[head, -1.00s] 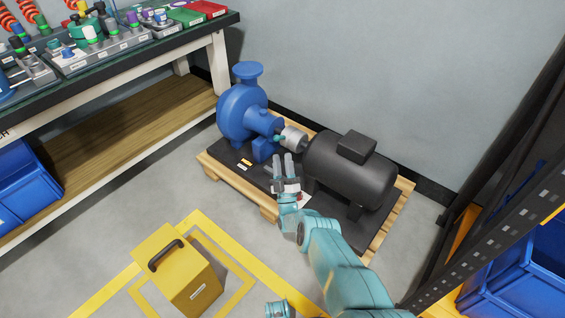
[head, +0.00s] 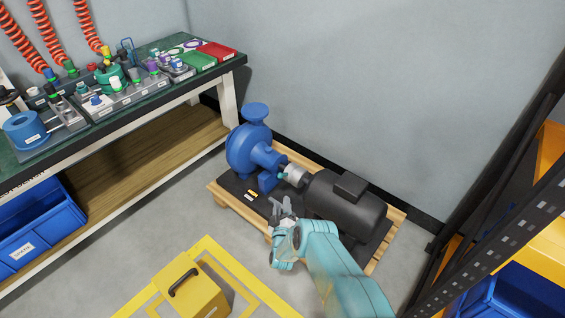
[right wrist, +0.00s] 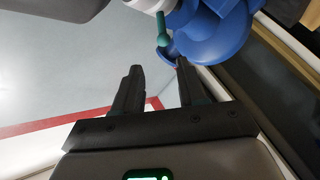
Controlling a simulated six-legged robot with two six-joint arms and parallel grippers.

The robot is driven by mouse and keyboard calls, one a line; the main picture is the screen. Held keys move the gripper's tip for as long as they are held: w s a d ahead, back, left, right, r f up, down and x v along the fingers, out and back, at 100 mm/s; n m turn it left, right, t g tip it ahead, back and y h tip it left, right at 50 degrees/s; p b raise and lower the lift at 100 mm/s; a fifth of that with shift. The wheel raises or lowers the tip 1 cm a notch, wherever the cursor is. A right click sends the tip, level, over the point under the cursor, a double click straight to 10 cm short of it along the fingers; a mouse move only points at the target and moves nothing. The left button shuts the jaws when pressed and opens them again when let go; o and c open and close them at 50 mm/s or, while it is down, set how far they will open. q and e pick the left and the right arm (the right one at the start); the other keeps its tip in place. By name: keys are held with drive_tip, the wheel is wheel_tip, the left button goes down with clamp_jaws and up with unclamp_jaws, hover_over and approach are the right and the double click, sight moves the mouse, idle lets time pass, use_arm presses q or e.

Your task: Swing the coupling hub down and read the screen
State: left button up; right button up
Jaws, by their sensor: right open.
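The silver coupling hub (head: 295,175) sits between the blue pump (head: 250,148) and the dark motor (head: 345,204). A small teal handle (head: 282,176) sticks out beside it. My right gripper (head: 281,203) is open and empty, just in front of the hub and apart from it. In the right wrist view the open fingers (right wrist: 158,82) point toward the teal handle (right wrist: 161,30), with the pale hub (right wrist: 148,5) cut off at the top edge. A small lit green display (right wrist: 148,176) shows at the bottom edge; its text is unreadable. My left gripper is out of view.
Pump and motor stand on a wooden pallet (head: 222,196) near the wall. A yellow box (head: 188,291) stands on the floor in front. A workbench (head: 110,118) is at left, with a blue bin (head: 38,235) below. A dark rack (head: 490,215) is at right.

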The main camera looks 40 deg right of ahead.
drive_tip(key=b, duration=0.6)
approach(282, 175)
drive_tip(key=w+d+f, duration=0.2)
drive_tip(key=w+d, duration=0.1)
drive_tip(key=b+x, duration=0.5)
drive_tip(key=x, duration=0.1)
drive_tip(key=shift+d+f, duration=0.1)
drive_tip(key=shift+w+d+r+b, duration=0.3)
drive_tip(key=shift+w+d+b, duration=0.1)
drive_tip(key=shift+b, duration=0.15)
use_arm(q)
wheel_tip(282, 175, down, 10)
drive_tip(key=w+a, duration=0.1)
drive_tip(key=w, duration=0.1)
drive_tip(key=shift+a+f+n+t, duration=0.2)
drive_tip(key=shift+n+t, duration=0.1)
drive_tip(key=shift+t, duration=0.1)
use_arm(e)
drive_tip(key=shift+c, duration=0.3)
